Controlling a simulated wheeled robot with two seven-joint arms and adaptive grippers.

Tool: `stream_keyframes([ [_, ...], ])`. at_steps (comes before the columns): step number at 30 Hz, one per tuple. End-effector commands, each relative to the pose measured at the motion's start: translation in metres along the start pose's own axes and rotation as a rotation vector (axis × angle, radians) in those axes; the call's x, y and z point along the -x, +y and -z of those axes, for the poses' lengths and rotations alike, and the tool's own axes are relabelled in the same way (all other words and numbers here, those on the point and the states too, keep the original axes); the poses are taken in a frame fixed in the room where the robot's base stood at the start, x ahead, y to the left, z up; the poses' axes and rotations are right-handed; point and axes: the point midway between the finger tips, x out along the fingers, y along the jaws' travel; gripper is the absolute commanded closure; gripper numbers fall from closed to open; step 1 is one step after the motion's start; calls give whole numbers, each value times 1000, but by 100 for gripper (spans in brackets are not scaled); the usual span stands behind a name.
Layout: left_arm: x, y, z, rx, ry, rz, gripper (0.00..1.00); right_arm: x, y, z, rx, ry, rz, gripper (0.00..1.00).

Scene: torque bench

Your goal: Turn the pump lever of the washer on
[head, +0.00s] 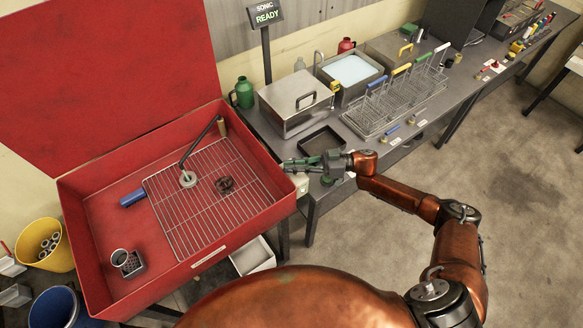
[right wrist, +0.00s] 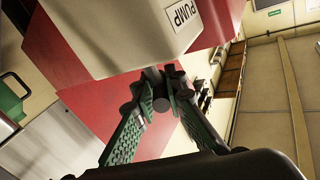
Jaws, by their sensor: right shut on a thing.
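The red parts washer (head: 250,232) stands at the left of the head view with its lid (head: 110,70) raised. A pale box (head: 301,184) sits at its right corner; in the right wrist view this box (right wrist: 130,35) carries a PUMP label (right wrist: 183,14). The pump lever (right wrist: 153,76) comes out beneath the box, mostly hidden between my fingers. My right gripper (head: 300,165) is at the box in the head view; in the right wrist view its green-padded fingers (right wrist: 160,98) are closed on the lever. Which way the lever is turned is unclear. My left gripper is not in view.
A grey bench (head: 312,207) runs to the upper right, holding a lidded metal tank (head: 296,100), a dark tray (head: 321,145) and a wire rack (head: 395,105) close to my right arm. A yellow bucket (head: 65,255) stands at the left.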

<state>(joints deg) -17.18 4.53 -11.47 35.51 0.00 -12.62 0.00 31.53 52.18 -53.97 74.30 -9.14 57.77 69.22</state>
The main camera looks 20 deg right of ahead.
Motion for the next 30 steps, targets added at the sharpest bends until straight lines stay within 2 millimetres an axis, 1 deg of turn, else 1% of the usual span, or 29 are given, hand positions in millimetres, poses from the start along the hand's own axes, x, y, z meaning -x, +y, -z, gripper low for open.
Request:
stream_keyframes([
  [1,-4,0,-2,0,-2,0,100,0,0,-4,-1,-6,12,100],
  [4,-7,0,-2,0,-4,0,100,0,0,-3,-1,-9,29,100],
  [18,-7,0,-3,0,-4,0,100,-1,-2,-2,-2,-10,42,100],
  [19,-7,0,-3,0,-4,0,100,-1,-2,-2,-2,-10,42,87],
  [21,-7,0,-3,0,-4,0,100,-1,-2,-2,-2,-10,42,82],
  [26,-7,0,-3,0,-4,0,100,0,-1,-1,-1,-9,41,71],
  [30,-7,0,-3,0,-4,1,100,0,-1,-1,0,-9,40,71],
])
